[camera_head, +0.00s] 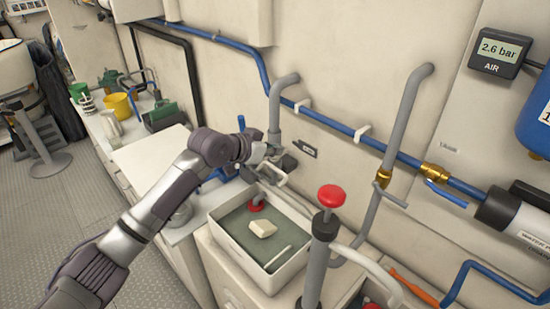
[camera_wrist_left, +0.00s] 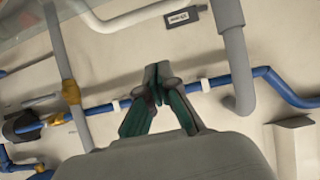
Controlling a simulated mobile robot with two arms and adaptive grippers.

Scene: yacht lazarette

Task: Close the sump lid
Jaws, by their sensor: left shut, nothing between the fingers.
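The sump looks like the open white box (camera_head: 222,232) in the head view, with grey-green water in it. A pale block (camera_head: 263,228), a thin white stick and a red-based pipe end are inside. I cannot clearly make out the lid. My left gripper (camera_wrist_left: 158,78) is shut and empty, above and behind the box's far left corner. Whether it touches the bar is unclear. My right gripper is not in view.
A red-knobbed grey post (camera_head: 331,196) rises at the box's right front. Grey pipes (camera_head: 400,120) and a blue pipe (camera_head: 345,129) run along the wall behind. A yellow cup (camera_head: 118,106) and other items stand on the left counter. Floor at left is open.

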